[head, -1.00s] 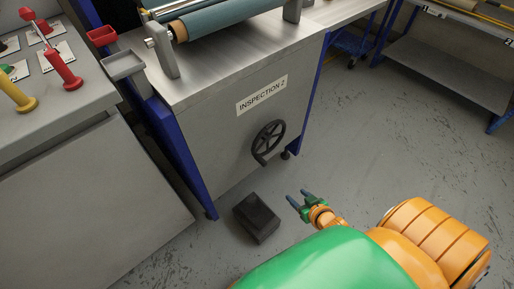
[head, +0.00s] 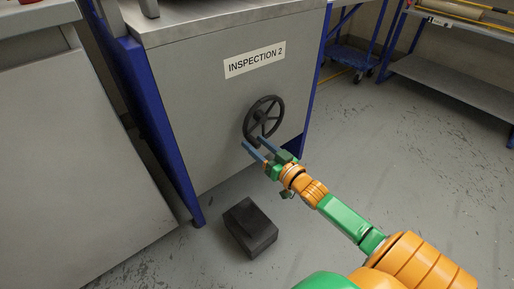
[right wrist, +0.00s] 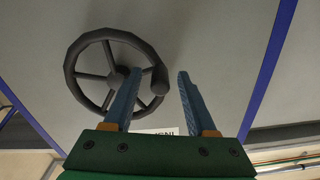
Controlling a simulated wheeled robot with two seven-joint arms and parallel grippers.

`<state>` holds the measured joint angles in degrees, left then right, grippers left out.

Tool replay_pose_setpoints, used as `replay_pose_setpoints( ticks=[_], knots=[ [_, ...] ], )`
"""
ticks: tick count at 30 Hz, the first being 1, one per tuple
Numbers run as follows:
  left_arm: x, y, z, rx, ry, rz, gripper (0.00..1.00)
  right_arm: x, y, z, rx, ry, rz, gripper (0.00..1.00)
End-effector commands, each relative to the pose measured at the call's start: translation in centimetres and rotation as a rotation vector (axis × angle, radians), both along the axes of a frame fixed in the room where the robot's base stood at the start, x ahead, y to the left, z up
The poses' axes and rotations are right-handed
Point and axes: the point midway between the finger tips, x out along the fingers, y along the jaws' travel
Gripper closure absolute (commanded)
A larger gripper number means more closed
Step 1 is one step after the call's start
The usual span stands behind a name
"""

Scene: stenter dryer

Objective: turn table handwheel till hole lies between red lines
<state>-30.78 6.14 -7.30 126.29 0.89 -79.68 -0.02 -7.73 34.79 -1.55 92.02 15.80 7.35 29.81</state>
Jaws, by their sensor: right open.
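The black spoked handwheel (head: 262,116) is on the grey front panel of the table marked INSPECTION 2. In the right wrist view the handwheel (right wrist: 115,79) fills the upper left, with its handle knob (right wrist: 159,80) at the right side of the rim. My right gripper (head: 251,141) is open at the wheel's lower edge. In the right wrist view my fingers (right wrist: 158,85) appear on either side of the knob, with nothing clamped; contact cannot be told. The left finger overlaps the wheel in that picture. No hole or red lines can be made out. My left gripper is out of view.
A dark box (head: 250,228) lies on the floor below the wheel. The table's blue legs (head: 160,125) flank the panel. A grey cabinet (head: 75,150) stands at the left, and a blue trolley (head: 350,60) is behind. The floor at the right is clear.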

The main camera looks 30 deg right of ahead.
Motion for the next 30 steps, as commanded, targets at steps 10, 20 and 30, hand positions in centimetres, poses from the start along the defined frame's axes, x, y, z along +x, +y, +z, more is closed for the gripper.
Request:
replay_pose_setpoints(
  ticks=[10,20,30],
  knots=[
    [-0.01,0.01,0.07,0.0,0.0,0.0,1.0,0.06,0.0,0.01,0.0,0.001,0.0,0.73],
    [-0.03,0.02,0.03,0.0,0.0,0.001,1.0,0.05,0.02,-0.01,0.0,0.001,0.0,1.0],
    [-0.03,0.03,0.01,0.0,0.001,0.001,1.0,0.04,0.03,-0.04,0.0,0.001,0.0,1.0]
  ],
)
